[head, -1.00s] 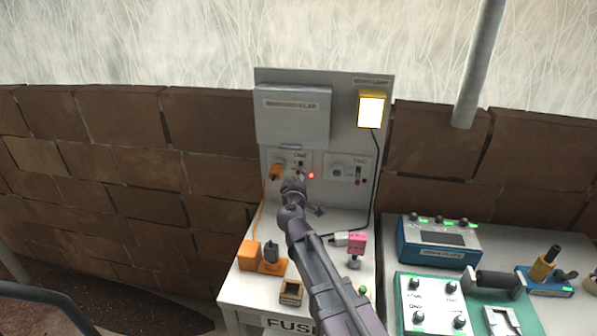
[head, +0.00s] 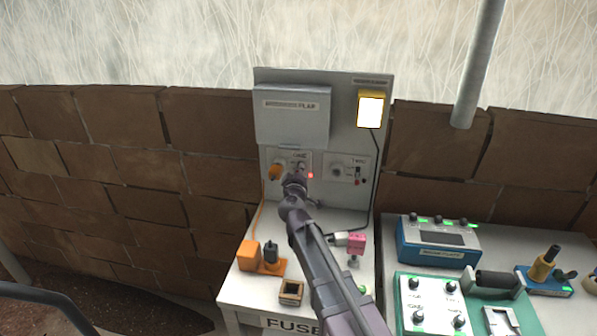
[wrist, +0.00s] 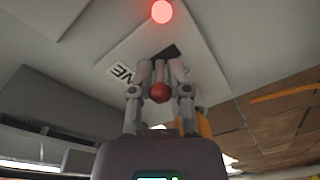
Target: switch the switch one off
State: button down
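Switch one sits on the left plate (head: 310,158) of the upright panel, beside an orange plug (head: 276,171). In the head view my gripper (head: 297,179) is in front of the switch and largely hides it. In the wrist view the switch's red ball knob (wrist: 160,92) shows between the two fingers of my gripper (wrist: 160,72). The fingers stand apart on either side of the lever, and I see no clear contact. The label ending in "NE" (wrist: 121,72) is left of the fingers.
A second switch plate (head: 346,171) is to the right. A grey flap box (head: 292,114) is above, with a lit yellow-framed lamp (head: 370,110) at upper right. An orange block (head: 249,255), a pink block (head: 356,244) and a small wooden box (head: 291,291) are on the bench below.

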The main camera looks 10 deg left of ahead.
jog(key=shift+d+f+t+b, duration=0.1)
jog(key=shift+f+t+b, duration=0.25)
jog(key=shift+t+b, duration=0.9)
jog(key=t+b, duration=0.1)
jog(key=b, duration=0.3)
jog(key=shift+w+f, duration=0.1)
jog(key=shift+f, duration=0.1)
jog(key=shift+t+y+b, duration=0.3)
jog(key=shift+t+b, duration=0.15)
jog(key=shift+b, duration=0.2)
jog(key=shift+r, duration=0.15)
jog(key=c, duration=0.7)
grip_release()
jog(key=shift+c, duration=0.2)
jog(key=shift+r+g+p, duration=0.25)
jog(key=shift+g+p, duration=0.15)
jog(key=shift+p, duration=0.5)
